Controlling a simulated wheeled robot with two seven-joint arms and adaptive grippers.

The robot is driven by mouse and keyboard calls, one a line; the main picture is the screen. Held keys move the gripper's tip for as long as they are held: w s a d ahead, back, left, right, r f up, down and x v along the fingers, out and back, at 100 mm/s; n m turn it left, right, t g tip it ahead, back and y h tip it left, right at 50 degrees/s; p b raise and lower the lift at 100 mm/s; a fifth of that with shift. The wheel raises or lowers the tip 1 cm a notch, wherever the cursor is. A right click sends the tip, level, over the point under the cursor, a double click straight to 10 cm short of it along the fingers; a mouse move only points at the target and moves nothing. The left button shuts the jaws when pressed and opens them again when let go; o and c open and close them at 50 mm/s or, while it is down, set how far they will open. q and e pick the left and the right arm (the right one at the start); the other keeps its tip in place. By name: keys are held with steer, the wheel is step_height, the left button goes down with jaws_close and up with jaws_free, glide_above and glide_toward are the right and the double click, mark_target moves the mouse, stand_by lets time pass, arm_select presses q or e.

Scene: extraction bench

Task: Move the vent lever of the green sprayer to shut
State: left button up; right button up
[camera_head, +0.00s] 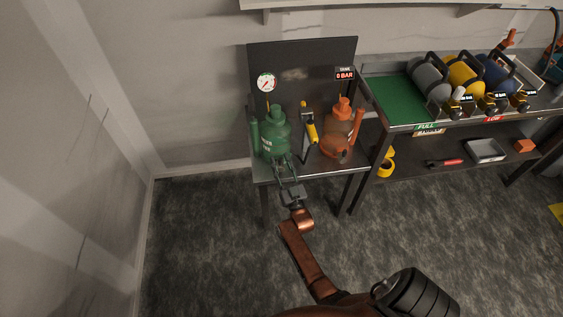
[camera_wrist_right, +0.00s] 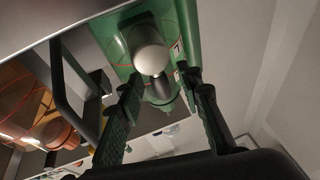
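The green sprayer (camera_head: 273,133) stands on the left of the small bench under a round gauge. My right gripper (camera_head: 284,163) is at its lower front, with the two fingers apart. In the right wrist view, the fingers (camera_wrist_right: 162,80) are open on either side of a grey round-ended part (camera_wrist_right: 152,57) on the front of the green sprayer (camera_wrist_right: 118,45). This part may be the vent lever; I cannot tell its setting. Whether a finger touches it is unclear. In the head view the gripper covers that area. My left gripper is not in view.
An orange sprayer (camera_head: 337,138) stands at the bench's right, and a yellow-and-black pump handle (camera_head: 310,127) stands between the two. A display (camera_head: 345,75) reads 0 BAR. A second bench with colored tanks (camera_head: 462,76) is at right. The floor at left is clear.

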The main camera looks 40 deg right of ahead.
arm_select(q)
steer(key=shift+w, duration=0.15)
arm_select(e)
steer(key=v, duration=0.7)
steer(key=shift+s, duration=0.25)
